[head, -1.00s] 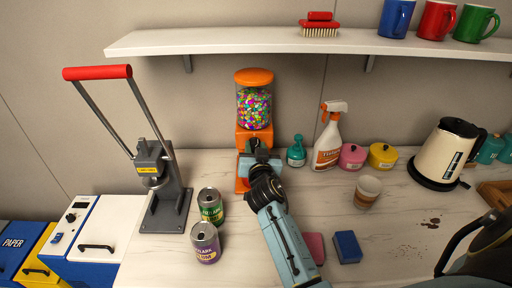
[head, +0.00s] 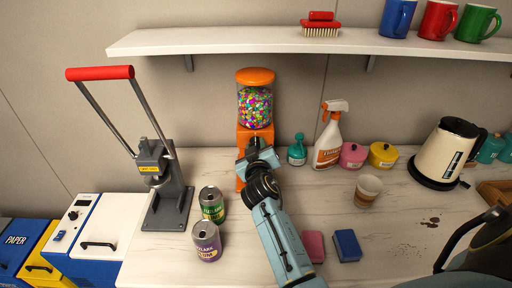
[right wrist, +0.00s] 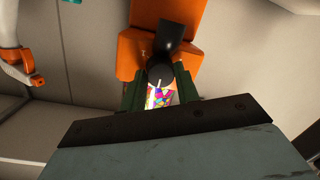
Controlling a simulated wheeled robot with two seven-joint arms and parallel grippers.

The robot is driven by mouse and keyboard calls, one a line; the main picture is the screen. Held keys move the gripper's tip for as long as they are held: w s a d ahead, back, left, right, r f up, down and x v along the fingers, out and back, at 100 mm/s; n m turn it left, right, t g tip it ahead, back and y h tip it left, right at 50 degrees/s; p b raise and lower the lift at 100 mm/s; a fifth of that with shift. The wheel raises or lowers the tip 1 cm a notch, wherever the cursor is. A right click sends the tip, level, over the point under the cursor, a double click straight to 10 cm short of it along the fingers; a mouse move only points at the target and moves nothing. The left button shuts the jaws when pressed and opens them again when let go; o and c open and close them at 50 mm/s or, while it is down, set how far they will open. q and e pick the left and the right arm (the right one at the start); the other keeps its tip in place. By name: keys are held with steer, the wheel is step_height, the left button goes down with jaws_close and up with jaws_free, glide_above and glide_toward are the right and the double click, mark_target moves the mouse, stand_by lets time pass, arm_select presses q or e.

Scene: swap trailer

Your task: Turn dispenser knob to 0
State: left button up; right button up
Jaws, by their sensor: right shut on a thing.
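The dispenser (head: 254,100) is an orange machine with a clear globe of colourful candies, standing at the back of the counter against the wall. Its orange body (right wrist: 140,50) fills the top middle of the right wrist view. The dark round knob (right wrist: 160,74) with a white mark sits between the fingers of my right gripper (right wrist: 160,88), which is shut on it. In the head view my right gripper (head: 256,153) covers the dispenser's lower front and hides the knob; its palm is tilted. No number on the dial is readable. My left gripper is not in view.
Two cans (head: 206,240) stand left of my right arm. A lever press (head: 165,185) stands further left. A spray bottle (head: 329,138), small pots, a cup (head: 367,190) and a kettle (head: 445,155) are to the right. Sponges (head: 346,246) lie near the arm. A shelf (head: 240,40) runs above.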

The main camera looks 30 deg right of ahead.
steer(key=shift+f, duration=0.1)
stand_by(0.3)
steer(key=o, duration=0.7)
steer(key=b+v, duration=0.1)
steer(key=v, duration=1.2)
steer(key=shift+s, duration=0.2)
steer(key=shift+a, duration=0.15)
